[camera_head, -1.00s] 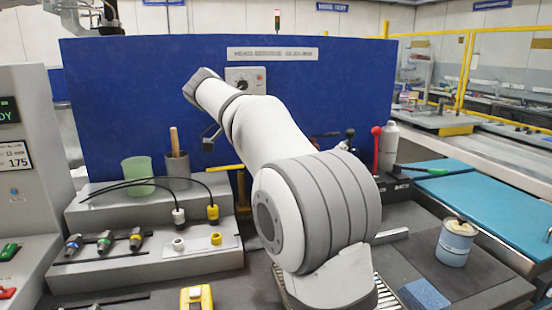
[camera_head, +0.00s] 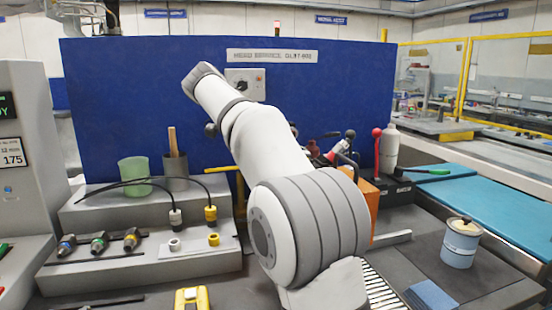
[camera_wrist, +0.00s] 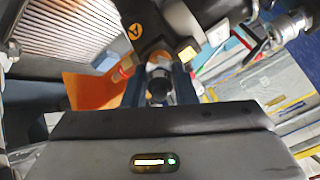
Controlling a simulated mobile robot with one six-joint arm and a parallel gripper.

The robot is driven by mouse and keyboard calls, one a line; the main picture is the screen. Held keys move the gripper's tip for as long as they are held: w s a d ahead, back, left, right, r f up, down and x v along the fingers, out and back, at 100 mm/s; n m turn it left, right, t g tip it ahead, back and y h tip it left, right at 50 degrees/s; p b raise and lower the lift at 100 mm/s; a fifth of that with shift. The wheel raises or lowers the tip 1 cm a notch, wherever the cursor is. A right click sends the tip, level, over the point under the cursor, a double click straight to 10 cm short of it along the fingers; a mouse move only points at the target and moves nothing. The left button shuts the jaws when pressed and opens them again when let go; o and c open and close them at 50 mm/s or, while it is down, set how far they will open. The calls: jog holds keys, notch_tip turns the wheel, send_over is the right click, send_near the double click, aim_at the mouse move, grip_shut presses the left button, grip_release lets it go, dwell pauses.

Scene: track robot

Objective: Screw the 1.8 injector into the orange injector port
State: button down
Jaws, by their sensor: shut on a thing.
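My gripper (camera_wrist: 160,85) shows in the wrist view with its two dark fingers shut on a dark, round-ended part (camera_wrist: 158,87), seen end-on; I take it to be the injector, but no size marking can be read. Just beyond the fingertips is a copper-coloured round surface (camera_wrist: 158,62) under black machine parts; I cannot tell whether the held part touches it. An orange body (camera_wrist: 92,91) lies left of the fingers. In the head view an orange block (camera_head: 368,197) shows right of my arm. My gripper is hidden there, and no port opening can be made out.
Several injectors, with blue (camera_head: 67,243), green (camera_head: 99,241) and yellow (camera_head: 131,238) bands, lie on the left grey step. A green cup (camera_head: 135,172) and black cables stand behind. A pale blue can (camera_head: 460,245) is at right. A red-knobbed lever (camera_head: 376,150) rises behind the block.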

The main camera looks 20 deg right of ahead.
jog(key=m+b, duration=0.1)
jog(key=m, duration=0.1)
jog(key=m+b, duration=0.1)
jog(key=shift+f+m, duration=0.2)
jog(key=shift+m, duration=0.2)
jog(key=shift+r+m, duration=0.15)
jog(key=shift+m, duration=0.75)
jog(key=shift+b, duration=0.35)
jog(key=shift+m+b, duration=0.55)
jog(key=shift+m, duration=0.35)
jog(key=shift+m+b, duration=0.5)
jog(key=shift+m, duration=1.4)
